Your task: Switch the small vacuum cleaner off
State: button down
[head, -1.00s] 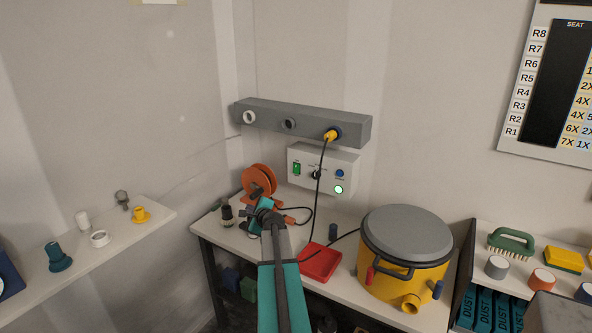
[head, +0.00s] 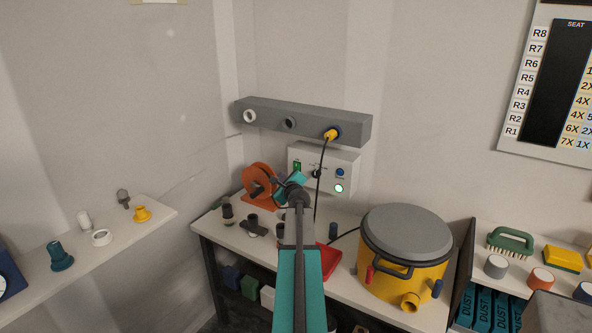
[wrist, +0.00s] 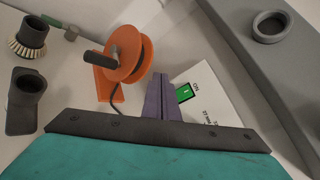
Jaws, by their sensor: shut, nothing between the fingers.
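A yellow drum-shaped vacuum cleaner (head: 405,275) with a grey lid stands on the right of the bench. A white control box (head: 346,168) on the wall behind has a green switch (head: 297,167), a dark knob, a blue button (head: 340,173) and a lit green lamp (head: 339,188). My gripper (head: 292,180) is in front of the box's left part, below the green switch. In the wrist view, my gripper's purple-grey fingers (wrist: 160,98) are shut and empty, just left of the green switch (wrist: 185,93). I cannot tell whether they touch the box.
An orange reel (head: 259,184) stands close left of my gripper, with dark nozzles (head: 255,226) in front. A grey rail (head: 300,120) with a yellow plug (head: 331,135) runs above the box. A black cable hangs from it. A red tray (head: 331,260) lies on the bench.

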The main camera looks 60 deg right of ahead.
jog(key=b, duration=0.3)
send_near(293, 168)
jog(key=shift+w+a+x, duration=0.1)
jog(key=shift+x, duration=0.7)
jog(key=shift+w+a+x, duration=0.15)
jog(key=shift+x, duration=0.7)
jog(key=shift+w+a+x, duration=0.1)
jog(key=shift+x, duration=0.7)
jog(key=shift+d+r, duration=0.1)
jog(key=shift+d, duration=0.25)
jog(key=shift+s+d+r, duration=0.15)
jog(key=shift+d+r, duration=0.3)
jog(key=shift+d, duration=0.25)
dwell(1.6)
jog(key=shift+a, duration=0.15)
jog(key=shift+a+f, duration=0.25)
jog(key=shift+a+f, duration=0.1)
jog(key=shift+f, duration=0.1)
jog(key=shift+a+r+p, duration=0.15)
jog(key=shift+a+p, duration=0.25)
jog(key=shift+a, duration=0.9)
jog(key=shift+a+r+p, duration=0.15)
jog(key=shift+a+p, duration=0.25)
jog(key=shift+a, duration=0.9)
